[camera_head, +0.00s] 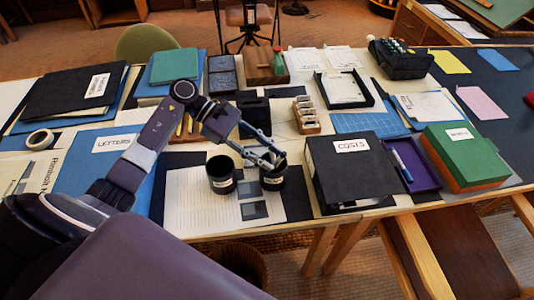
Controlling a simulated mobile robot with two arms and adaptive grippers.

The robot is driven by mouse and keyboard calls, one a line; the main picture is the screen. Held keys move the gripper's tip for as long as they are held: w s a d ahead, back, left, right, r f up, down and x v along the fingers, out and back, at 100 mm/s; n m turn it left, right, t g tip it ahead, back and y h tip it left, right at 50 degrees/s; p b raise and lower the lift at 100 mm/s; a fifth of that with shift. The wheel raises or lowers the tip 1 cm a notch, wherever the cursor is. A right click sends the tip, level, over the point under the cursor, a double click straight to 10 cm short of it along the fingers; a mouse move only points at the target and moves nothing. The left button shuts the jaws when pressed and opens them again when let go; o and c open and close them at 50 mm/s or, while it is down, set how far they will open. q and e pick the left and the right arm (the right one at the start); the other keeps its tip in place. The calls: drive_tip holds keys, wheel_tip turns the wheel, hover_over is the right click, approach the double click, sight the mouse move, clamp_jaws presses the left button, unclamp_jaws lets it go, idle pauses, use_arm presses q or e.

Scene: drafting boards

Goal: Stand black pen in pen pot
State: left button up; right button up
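Two black pots with white labels stand side by side near the front of the table: a left pot (221,178) and a right pot (273,181). My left gripper (275,159) reaches in from the left, with its fingertips at the mouth of the right pot. The fingertips overlap the rim, and I cannot tell how far apart they are or whether they hold anything. Something pale shows at that pot's mouth. I cannot make out a black pen; it may be hidden by the fingers or pot. My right gripper is not in view.
A black box file marked COSTS (351,182) stands right of the pots. A purple tray (424,180) with a blue-and-white pen (402,166) lies beyond it. A small wooden rack (306,116) stands behind. A printed sheet (200,205) lies around the pots.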

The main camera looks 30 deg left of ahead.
use_arm(q)
drive_tip(key=v, duration=1.2)
drive_tip(key=shift+a+f, duration=0.1)
drive_tip(key=shift+f, duration=0.05)
idle(0.7)
